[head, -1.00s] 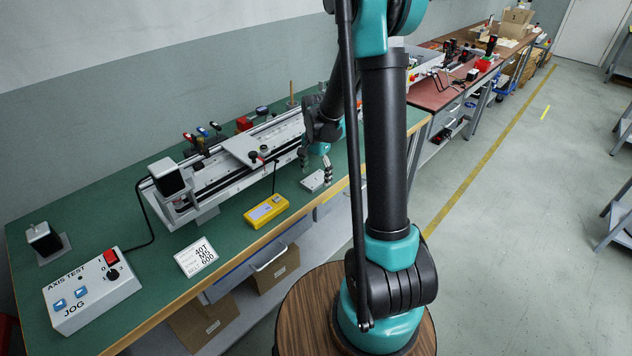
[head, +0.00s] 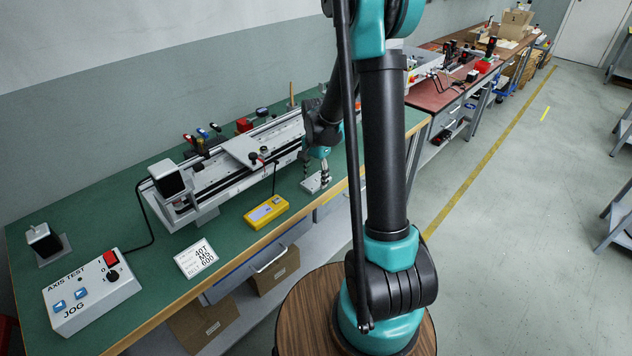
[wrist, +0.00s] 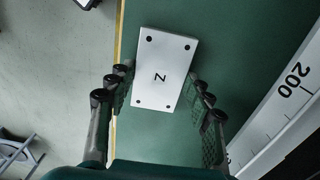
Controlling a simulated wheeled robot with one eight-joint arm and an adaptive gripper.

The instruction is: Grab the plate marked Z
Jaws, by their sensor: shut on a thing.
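The plate marked Z (wrist: 166,50) is a light grey rectangle with dark holes near its corners. In the wrist view it lies between my fingers, its Z facing up. My gripper (wrist: 158,82) is shut on it, with one finger along each long side. In the head view the plate (head: 318,184) is at the front edge of the green bench, and my gripper (head: 315,174) is down around it. The fingers partly hide the plate there. It seems to be at bench height; I cannot tell whether it touches the top.
A linear gantry rail (head: 240,172) runs along the bench behind the plate. A yellow handheld device (head: 266,210) lies to the left, with a white label card (head: 196,258) and the jog control box (head: 92,291) further left. The bench's wooden front edge is close to the plate.

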